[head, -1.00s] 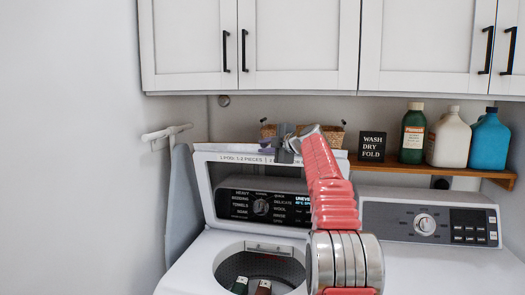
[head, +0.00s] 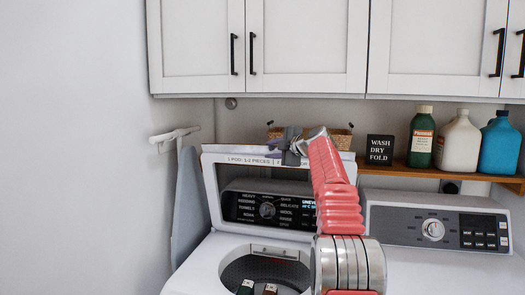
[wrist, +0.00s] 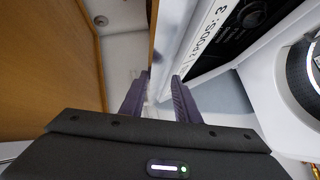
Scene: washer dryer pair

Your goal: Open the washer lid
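The washer lid (head: 235,161) stands raised and upright at the back of the white washer (head: 205,262). The tub opening (head: 262,266) below is uncovered, with a green and a brown-red item inside. My gripper (head: 293,152) is at the lid's top edge, right of the lid's middle. In the wrist view its two dark purple fingers (wrist: 158,92) are spread apart. The lid's white edge with printed text (wrist: 203,42) runs up to and beside the right finger. I cannot tell whether a finger touches the lid. My red-covered arm hides part of the lid's right side.
A wooden shelf (head: 400,170) behind holds a basket, a "WASH DRY FOLD" sign (head: 380,149) and several bottles. The dryer console (head: 437,229) is on the right. White cabinets (head: 303,45) hang above. An ironing board (head: 187,205) leans at the left wall.

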